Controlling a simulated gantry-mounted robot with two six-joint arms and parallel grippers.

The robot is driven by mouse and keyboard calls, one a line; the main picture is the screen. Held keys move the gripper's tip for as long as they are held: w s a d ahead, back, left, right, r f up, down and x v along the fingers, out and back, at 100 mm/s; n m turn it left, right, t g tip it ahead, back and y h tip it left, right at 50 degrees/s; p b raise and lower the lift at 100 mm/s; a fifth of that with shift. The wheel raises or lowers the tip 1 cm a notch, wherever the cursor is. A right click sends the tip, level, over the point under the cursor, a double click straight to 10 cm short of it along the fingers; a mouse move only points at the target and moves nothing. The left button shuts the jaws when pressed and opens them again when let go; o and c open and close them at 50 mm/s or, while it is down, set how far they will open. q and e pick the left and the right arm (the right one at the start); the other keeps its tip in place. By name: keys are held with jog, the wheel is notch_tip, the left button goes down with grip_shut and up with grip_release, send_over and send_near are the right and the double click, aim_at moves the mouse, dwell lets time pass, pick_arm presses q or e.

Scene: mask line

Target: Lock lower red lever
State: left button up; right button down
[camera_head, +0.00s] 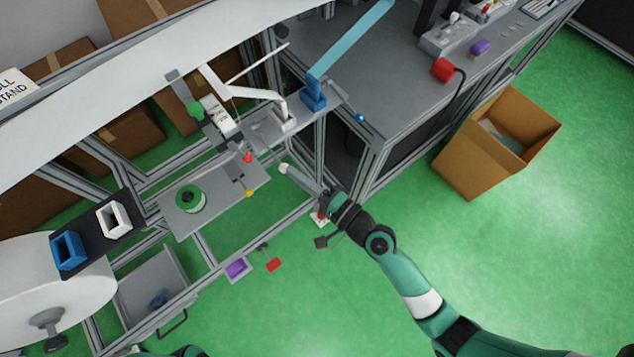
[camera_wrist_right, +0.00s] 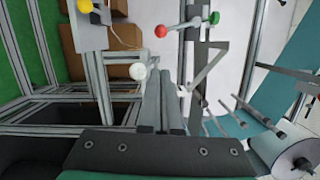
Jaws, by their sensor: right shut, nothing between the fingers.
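A red ball knob (camera_head: 247,158) sits on the frame below the white arm in the head view. In the right wrist view a red ball (camera_wrist_right: 161,31) is on a thin bar with a green ball (camera_wrist_right: 214,18) at its other end. My right gripper (camera_head: 293,174) points up and left, its fingers shut and empty. In the wrist view its fingertips (camera_wrist_right: 168,76) are below the red ball, apart from it in the picture. A white ball (camera_wrist_right: 138,72) shows beside the fingertips; I cannot tell whether they touch. My left gripper is not in view.
A yellow knob (camera_head: 249,193) is just below the red one. A plate (camera_head: 225,200) carries a green-rimmed disc (camera_head: 191,199). A red flat piece (camera_head: 273,265) and a purple one (camera_head: 237,268) are lower down. A cardboard box (camera_head: 470,165) stands right. Green floor is open beyond it.

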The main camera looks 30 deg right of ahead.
jog(key=v, duration=0.5)
jog(key=shift+a, duration=0.1)
dwell(0.3)
